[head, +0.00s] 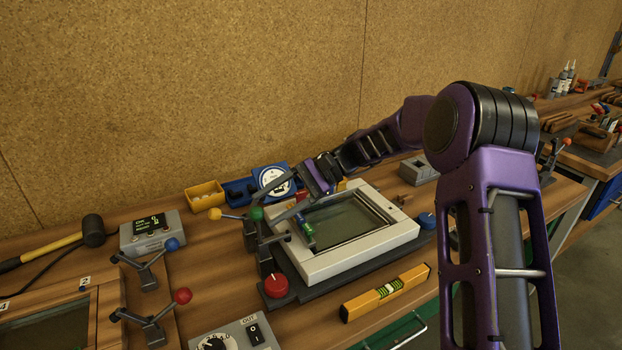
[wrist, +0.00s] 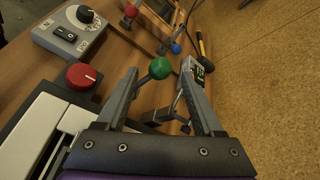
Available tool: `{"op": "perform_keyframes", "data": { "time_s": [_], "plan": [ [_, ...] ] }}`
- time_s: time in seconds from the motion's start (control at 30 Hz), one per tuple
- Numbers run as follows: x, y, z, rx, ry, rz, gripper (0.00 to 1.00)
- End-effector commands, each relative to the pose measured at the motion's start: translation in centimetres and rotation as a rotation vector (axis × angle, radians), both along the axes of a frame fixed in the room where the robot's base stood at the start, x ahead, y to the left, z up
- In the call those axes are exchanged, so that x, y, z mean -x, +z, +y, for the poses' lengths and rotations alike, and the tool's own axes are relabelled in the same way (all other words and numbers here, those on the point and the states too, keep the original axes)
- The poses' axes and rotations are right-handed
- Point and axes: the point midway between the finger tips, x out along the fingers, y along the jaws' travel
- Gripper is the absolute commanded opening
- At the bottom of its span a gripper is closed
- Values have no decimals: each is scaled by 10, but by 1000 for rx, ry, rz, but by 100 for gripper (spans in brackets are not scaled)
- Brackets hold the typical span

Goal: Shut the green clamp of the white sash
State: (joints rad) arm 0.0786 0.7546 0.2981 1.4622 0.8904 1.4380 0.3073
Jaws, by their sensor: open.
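The white sash (head: 306,264) lies on a dark base on the bench. The green knob of the green clamp (head: 256,213) stands at the sash's left side, above dark metal clamp parts. It also shows in the wrist view (wrist: 160,68). My gripper (head: 263,211) is at that left side, with its fingers pointing left. In the wrist view my gripper (wrist: 159,70) is open, and the green knob appears between its fingertips, with space on both sides. I cannot tell whether the knob is level with the tips. The clamp's lower parts are partly hidden by the fingers.
A yellow-knobbed lever (head: 214,214) is just left of the green knob. A red knob (head: 276,286) and a yellow spirit level (head: 385,292) lie in front. Clamps with blue (head: 172,244) and red (head: 183,295) knobs stand left. A blue gauge (head: 272,182) stands behind.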

Motion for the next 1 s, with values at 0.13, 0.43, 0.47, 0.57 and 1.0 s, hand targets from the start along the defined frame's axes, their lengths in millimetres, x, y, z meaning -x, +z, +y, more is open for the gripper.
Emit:
{"op": "perform_keyframes", "data": {
  "time_s": [0.13,0.43,0.47,0.57,1.0],
  "plan": [
    [-16,16,-32,0,-5,-2,69],
    [-41,45,-89,0,-3,-2,69],
    [-43,47,-93,2,-3,-1,69],
    [-48,52,-103,0,-1,-1,69],
    [-52,57,-113,0,0,1,69]
  ]
}}
